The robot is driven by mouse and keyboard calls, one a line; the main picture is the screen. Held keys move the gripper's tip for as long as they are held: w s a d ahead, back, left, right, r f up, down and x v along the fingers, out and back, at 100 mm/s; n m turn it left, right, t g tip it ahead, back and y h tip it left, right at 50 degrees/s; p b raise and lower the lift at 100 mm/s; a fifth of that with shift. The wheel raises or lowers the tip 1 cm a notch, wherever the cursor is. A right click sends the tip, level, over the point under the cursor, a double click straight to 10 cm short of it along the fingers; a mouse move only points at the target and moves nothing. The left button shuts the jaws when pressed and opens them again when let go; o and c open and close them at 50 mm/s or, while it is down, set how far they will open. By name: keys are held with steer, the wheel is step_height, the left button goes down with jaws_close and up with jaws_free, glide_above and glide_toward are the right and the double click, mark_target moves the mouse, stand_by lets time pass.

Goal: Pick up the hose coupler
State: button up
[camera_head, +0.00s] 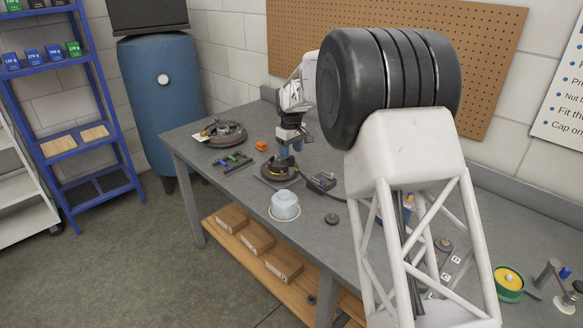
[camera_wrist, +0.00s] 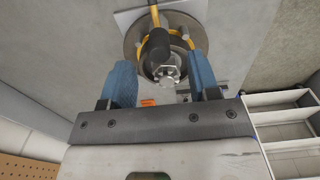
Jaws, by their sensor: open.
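My gripper (camera_head: 289,150) is open and points down over a round dark base (camera_head: 281,174) on the grey bench. In the wrist view its two blue fingers (camera_wrist: 162,82) are spread, with a silver hex-shaped fitting (camera_wrist: 169,75) between them and clear space on both sides. The fitting looks like the hose coupler, but I cannot be sure. A black rounded part (camera_wrist: 158,43) stands beside it, over a round grey base with yellow hose or cable around it. In the head view my gripper hides most of the fitting. I cannot tell whether either finger touches it.
An orange part (camera_head: 261,146), green and dark parts (camera_head: 232,161) and a wheel-like assembly (camera_head: 227,132) lie beyond. A dark box with a cable (camera_head: 321,182) is close on the right. A pale blue container (camera_head: 285,205) stands near the front edge. A pegboard (camera_head: 490,60) backs the bench.

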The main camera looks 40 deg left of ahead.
mark_target(291, 157)
steer(key=shift+d+f, duration=0.1)
steer(key=shift+f, duration=1.6)
jaws_close()
steer(key=shift+r, duration=0.2)
steer(key=shift+r, duration=1.75)
steer(key=s+d+r, duration=0.1)
steer(key=s+d, duration=0.8)
steer(key=d, duration=0.4)
steer(key=shift+s+r, duration=0.1)
steer(key=shift+s, duration=0.05)
